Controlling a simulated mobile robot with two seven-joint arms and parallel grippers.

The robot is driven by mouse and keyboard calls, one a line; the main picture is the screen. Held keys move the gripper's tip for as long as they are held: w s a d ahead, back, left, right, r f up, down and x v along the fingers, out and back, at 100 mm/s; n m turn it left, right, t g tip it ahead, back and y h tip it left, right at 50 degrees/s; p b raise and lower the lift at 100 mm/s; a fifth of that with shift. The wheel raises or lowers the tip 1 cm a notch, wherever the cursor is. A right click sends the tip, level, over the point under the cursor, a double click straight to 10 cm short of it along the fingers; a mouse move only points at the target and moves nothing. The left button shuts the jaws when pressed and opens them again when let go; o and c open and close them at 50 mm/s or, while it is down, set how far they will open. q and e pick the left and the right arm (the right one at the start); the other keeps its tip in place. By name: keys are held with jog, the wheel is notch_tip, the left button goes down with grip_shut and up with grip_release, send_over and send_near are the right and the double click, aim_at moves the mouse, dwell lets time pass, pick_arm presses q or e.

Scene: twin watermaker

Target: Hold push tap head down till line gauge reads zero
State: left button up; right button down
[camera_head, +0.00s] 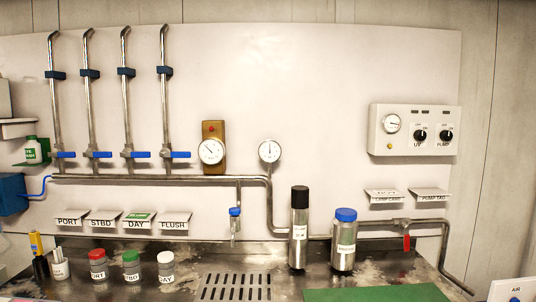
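A small tap with a blue head (235,212) hangs from the horizontal steel pipe, above the slotted drain; it looks like the push tap, and nothing touches it. A round white gauge (270,151) stands on the pipe bend to its upper right, with its needle roughly upright. Another round gauge (211,151) sits on a brown wooden block to the left, its needle slanted. I cannot tell from the labels which is the line gauge, and the dial numbers are too small to read. Neither of my grippers is in view.
Several blue lever valves (175,155) line the pipe. A black-capped cylinder (299,230) and a blue-capped cylinder (344,242) stand right of the drain grating (236,287). Small jars (132,267) stand at left. A red-handled valve (406,242) and control panel (414,131) are at right.

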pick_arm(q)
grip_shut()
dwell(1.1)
